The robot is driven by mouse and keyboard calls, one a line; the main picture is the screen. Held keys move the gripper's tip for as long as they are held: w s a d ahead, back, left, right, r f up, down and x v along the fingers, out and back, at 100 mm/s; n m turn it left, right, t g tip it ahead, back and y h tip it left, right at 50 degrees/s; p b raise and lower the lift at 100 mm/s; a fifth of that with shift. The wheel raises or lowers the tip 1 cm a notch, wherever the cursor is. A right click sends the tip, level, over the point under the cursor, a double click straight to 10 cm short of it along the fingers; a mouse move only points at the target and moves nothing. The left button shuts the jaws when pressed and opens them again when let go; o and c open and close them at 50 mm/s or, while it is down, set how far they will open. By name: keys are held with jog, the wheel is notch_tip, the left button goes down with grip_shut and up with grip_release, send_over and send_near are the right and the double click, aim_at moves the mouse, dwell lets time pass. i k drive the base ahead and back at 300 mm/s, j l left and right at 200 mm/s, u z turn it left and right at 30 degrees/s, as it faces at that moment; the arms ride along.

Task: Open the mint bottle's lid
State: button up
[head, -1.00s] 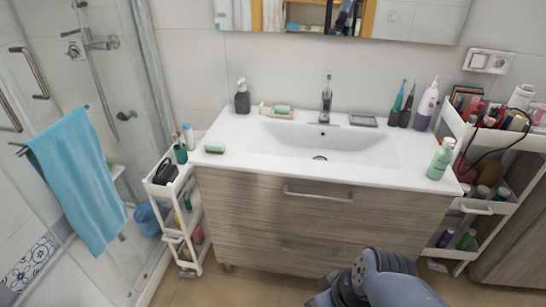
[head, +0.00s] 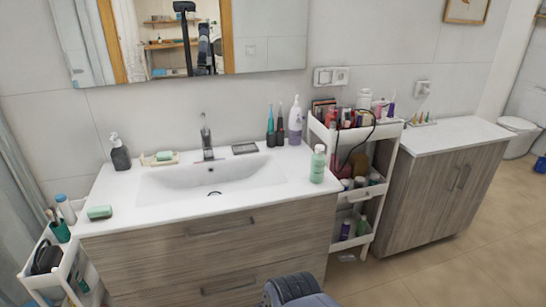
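A mint green bottle (head: 317,166) stands upright at the right end of the white sink counter (head: 216,203), near its edge. Its top is a paler cap, which looks shut. Only a dark grey part of my arm shows at the bottom middle, well below the bottle. My gripper is not visible, so its opening cannot be seen.
A white cart (head: 379,150) crowded with cosmetics stands right of the sink, with a dark cable hanging over it. A wooden cabinet (head: 430,200) is farther right. A second white cart (head: 80,262) stands at the left. The floor (head: 440,275) at the lower right is clear.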

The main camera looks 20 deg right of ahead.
aim_at(318, 148)
jog(key=i+l+z, duration=0.3)
jog(key=z, duration=0.15)
jog(key=i+l+z, duration=0.2)
jog(key=i+z, duration=0.25)
